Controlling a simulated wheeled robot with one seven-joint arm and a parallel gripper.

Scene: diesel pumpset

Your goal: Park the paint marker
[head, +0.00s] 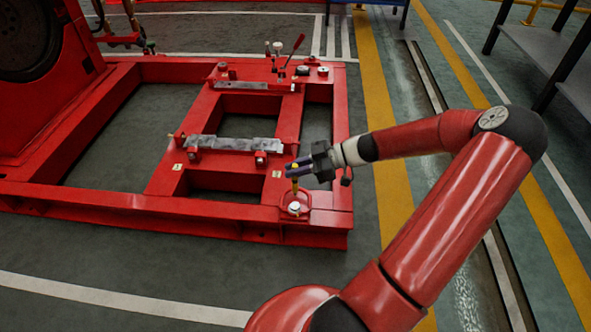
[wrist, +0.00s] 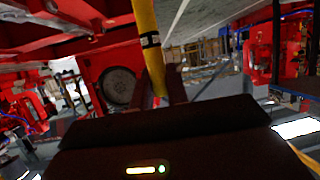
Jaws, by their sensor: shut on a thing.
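The paint marker is a yellow stick with a dark band. In the wrist view the marker (wrist: 146,30) runs from the top edge down between the fingers. In the head view the marker (head: 295,187) hangs about upright under the fingertips. My gripper (head: 297,169) is shut on it, above the near right corner of the red base frame (head: 200,222). Directly below is a small round fitting with a white top (head: 295,208) on the frame. I cannot tell whether the marker's lower end touches it. In the wrist view my gripper (wrist: 160,92) shows its dark fingers around the marker.
A grey metal strip (head: 235,144) lies across the frame's middle rail. A lever with a red handle (head: 293,50) and small fittings stand at the far rail. A large red machine (head: 40,80) is at left. Floor right of the frame is clear; a grey table (head: 550,50) stands beyond.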

